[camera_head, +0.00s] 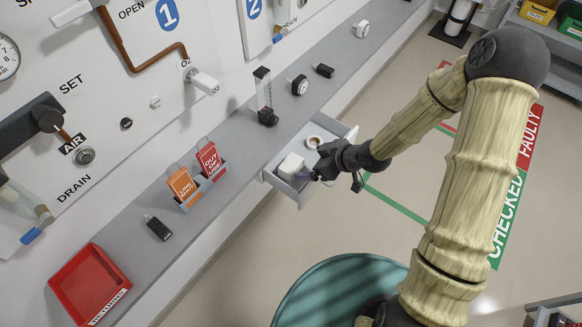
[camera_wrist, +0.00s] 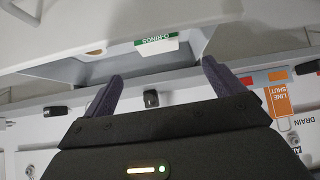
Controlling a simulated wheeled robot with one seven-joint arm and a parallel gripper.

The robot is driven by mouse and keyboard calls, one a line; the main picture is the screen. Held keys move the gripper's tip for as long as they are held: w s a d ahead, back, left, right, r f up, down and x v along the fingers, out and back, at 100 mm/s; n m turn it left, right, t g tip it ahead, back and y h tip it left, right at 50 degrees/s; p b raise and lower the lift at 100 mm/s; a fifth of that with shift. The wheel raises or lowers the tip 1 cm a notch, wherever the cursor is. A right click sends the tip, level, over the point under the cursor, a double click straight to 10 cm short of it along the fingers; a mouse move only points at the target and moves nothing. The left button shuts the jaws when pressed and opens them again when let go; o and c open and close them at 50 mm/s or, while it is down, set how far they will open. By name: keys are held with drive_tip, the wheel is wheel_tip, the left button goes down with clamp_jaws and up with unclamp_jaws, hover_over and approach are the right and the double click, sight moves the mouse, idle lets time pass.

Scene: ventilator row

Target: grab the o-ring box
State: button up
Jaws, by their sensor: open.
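The o-ring box (camera_head: 291,165) is a small white box in the open drawer (camera_head: 268,178) below the grey ledge. In the wrist view the box (camera_wrist: 157,47) shows upside down, with a green label reading O-RINGS. My gripper (camera_head: 312,176) is at the drawer, just right of the box in the head view. In the wrist view my gripper (camera_wrist: 160,85) has its two dark fingers wide apart with nothing between them. The box lies ahead of the fingertips, roughly centred between them. I cannot tell the exact gap.
A round ring-like item (camera_head: 313,141) lies in the drawer behind the box. On the ledge (camera_head: 232,150) stand orange (camera_head: 183,187) and red (camera_head: 209,160) tags, a clear flowmeter (camera_head: 265,98) and a red tray (camera_head: 88,287). Open floor (camera_head: 240,260) lies in front.

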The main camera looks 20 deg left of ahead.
sight(292, 163)
drive_tip(key=x, duration=0.7)
drive_tip(key=shift+a+f, duration=0.1)
drive_tip(key=shift+w+a+f, duration=0.15)
drive_tip(key=shift+a+f, duration=0.05)
drive_tip(key=shift+f, duration=0.05)
drive_tip(key=x, duration=0.5)
drive_tip(key=shift+w+f, duration=0.15)
drive_tip(key=shift+d, duration=0.15)
drive_tip(key=c, duration=1.1)
